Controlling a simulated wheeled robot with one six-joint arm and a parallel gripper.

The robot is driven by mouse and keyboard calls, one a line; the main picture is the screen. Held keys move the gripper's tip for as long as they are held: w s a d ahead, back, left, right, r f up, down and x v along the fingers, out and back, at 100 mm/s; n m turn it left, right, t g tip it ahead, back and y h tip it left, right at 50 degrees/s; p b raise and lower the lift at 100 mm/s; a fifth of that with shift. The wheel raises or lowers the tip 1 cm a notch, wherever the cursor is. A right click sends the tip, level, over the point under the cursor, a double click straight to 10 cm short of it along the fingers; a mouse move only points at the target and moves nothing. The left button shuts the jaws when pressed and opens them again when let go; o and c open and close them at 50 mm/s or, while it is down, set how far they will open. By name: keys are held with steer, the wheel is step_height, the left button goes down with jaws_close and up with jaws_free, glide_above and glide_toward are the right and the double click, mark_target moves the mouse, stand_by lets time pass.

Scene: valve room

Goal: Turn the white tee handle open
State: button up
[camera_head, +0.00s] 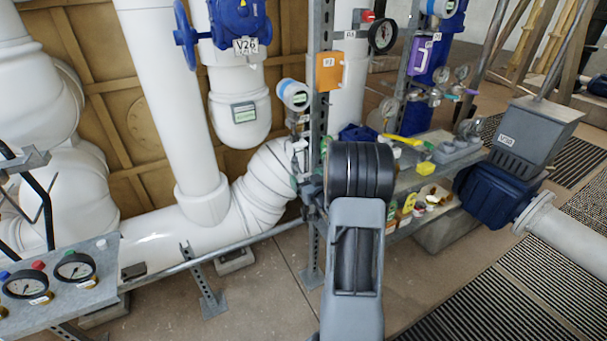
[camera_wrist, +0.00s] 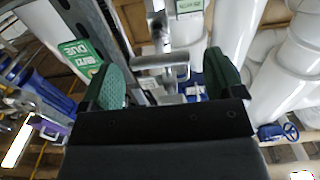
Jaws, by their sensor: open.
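In the wrist view, my gripper (camera_wrist: 164,68) is open, with one green-padded finger on each side of the picture. A pale grey-white crossbar (camera_wrist: 160,62) shows between the fingertips and looks like the tee handle, but I cannot be sure of it. No contact with either finger is visible. Small pale fittings show just above the gripper's dark body. In the head view, my dark wrist and grey arm link stand in front of the steel post and hide the gripper and most of what is there.
A steel post (camera_head: 322,70) carries an orange box (camera_head: 328,72). A green tag (camera_wrist: 82,58) hangs close to the left finger. A shelf (camera_head: 440,178) with small items and a yellow lever (camera_head: 404,140) stands right of my wrist. White pipes (camera_head: 170,235) fill the left. Floor in front is open.

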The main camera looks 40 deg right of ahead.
mark_target(302, 174)
steer(key=shift+w+d, duration=0.15)
steer(key=shift+w, duration=0.9)
steer(key=c, duration=0.9)
